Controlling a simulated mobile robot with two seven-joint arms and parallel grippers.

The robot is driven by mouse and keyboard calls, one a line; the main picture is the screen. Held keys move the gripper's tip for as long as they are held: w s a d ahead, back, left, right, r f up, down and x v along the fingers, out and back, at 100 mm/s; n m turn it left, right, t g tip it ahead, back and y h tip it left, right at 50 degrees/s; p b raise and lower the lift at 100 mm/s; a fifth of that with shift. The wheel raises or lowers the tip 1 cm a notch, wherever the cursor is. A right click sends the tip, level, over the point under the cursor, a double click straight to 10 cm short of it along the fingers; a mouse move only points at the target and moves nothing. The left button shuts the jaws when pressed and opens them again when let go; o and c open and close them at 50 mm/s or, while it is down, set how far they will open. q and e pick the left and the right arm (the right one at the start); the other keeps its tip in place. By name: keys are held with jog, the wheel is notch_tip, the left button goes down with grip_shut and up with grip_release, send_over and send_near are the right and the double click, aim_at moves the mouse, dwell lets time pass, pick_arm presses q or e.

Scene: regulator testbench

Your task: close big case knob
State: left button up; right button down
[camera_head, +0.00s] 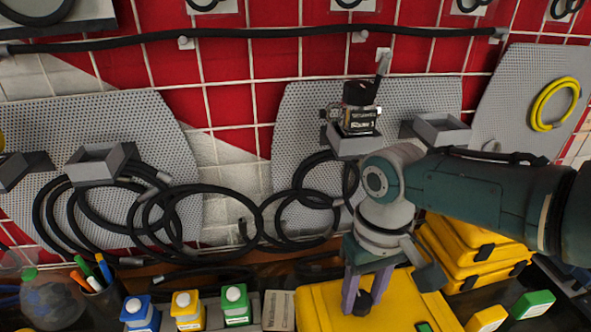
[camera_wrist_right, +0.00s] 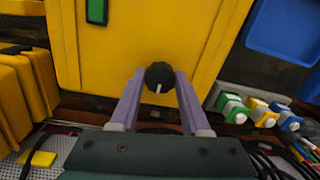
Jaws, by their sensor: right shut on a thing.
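The big yellow case (camera_head: 325,306) stands at the bottom centre of the head view, and its face fills the upper part of the right wrist view (camera_wrist_right: 120,40). A round black knob (camera_wrist_right: 160,76) with a white mark sits on that face; it also shows in the head view (camera_head: 362,303). My right gripper (camera_wrist_right: 160,84) reaches down to the case with its purple fingers on either side of the knob, shut on it. My left gripper does not show.
Several smaller yellow cases (camera_head: 470,250) are stacked to the right. Blue, yellow and green button boxes (camera_head: 187,310) stand to the left, beside a pen cup (camera_head: 105,300). Black hoses (camera_head: 170,220) hang behind on grey perforated panels. A regulator (camera_head: 358,115) sits on a holder above.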

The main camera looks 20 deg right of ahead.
aim_at(363, 296)
jog(key=shift+c, duration=1.8)
grip_release()
jog(key=r+p, duration=0.1)
jog(key=r, duration=0.2)
jog(key=r+p, duration=0.1)
jog(key=r, duration=0.2)
jog(key=r+p, duration=0.1)
jog(key=r, duration=0.1)
jog(key=shift+w+d+r, duration=0.25)
jog(key=shift+r, duration=0.7)
